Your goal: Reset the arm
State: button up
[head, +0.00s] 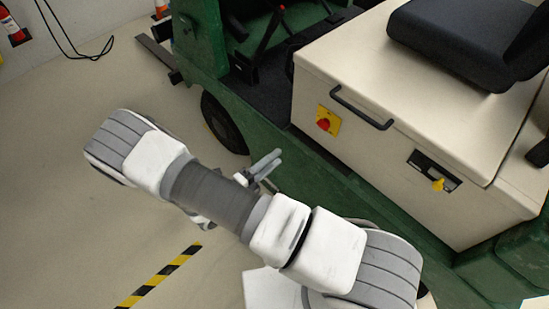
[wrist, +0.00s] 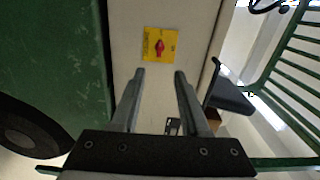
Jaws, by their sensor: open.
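My gripper (wrist: 158,80) is open and empty in the wrist view, its two grey fingers apart. It also shows in the head view (head: 272,165), partly behind my arm, in front of the green side of a vehicle. Ahead of the fingers in the wrist view is a yellow plate with a red rotary switch (wrist: 159,45) on a cream panel. The same switch (head: 326,121) is on the cream cover in the head view, above and right of my gripper. The fingers do not appear to touch anything.
The green vehicle (head: 300,165) has a cream cover (head: 390,100) with a black handle (head: 362,109), a yellow key-like knob (head: 438,184) and a black seat (head: 460,38). A wheel (head: 222,124) is low on its side. Open floor (head: 60,210) lies left, with a striped yellow-black line (head: 160,276).

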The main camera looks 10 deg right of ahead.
dwell(0.3)
jog(key=s+d+r+n+g+y+p, duration=0.1)
jog(key=s+r+n+y, duration=0.3)
jog(key=r+n, duration=0.5)
jog(key=s+d+r+n+g+y+p, duration=0.2)
jog(key=s+r+n+y, duration=0.3)
jog(key=r+n, duration=0.5)
jog(key=s+d+r+n+g+y+p, duration=0.1)
jog(key=s+r+n+y, duration=0.4)
jog(key=r, duration=1.5)
jog(key=shift+s+d+r+n+y+p, duration=0.2)
jog(key=shift+d+r+n+y+p, duration=0.5)
jog(key=shift+n, duration=1.8)
jog(key=shift+d+f, duration=0.4)
jog(key=shift+d, duration=0.1)
